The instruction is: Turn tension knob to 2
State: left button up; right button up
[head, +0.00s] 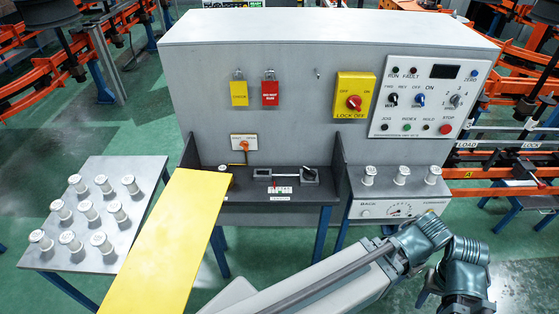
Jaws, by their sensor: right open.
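A small dial with a scale (400,210) sits on the white front panel (440,207) under the right-hand shelf. It may be the tension knob, but its lettering and setting are too small to read. A numbered speed knob (455,101) is on the upper right control panel. My right gripper (455,300) is at the bottom right edge, pointing down, open and empty. It is below and to the right of the dial, apart from it, and partly cut off by the frame. My left gripper is out of view.
White spools (401,174) stand on the shelf above the dial. A yellow board (165,240) lies across the left front, beside a grey table (122,170) with several spools. A red knob on a yellow lock-off plate (355,95) is on the cabinet. Green floor (520,265) is clear at right.

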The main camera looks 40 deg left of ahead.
aim_at(309, 174)
jog(key=i+j+u, duration=0.1)
jog(key=u, duration=0.25)
jog(key=i+u, duration=0.55)
jog(key=u, duration=0.15)
jog(key=i+z, duration=0.1)
jog(key=i, duration=0.2)
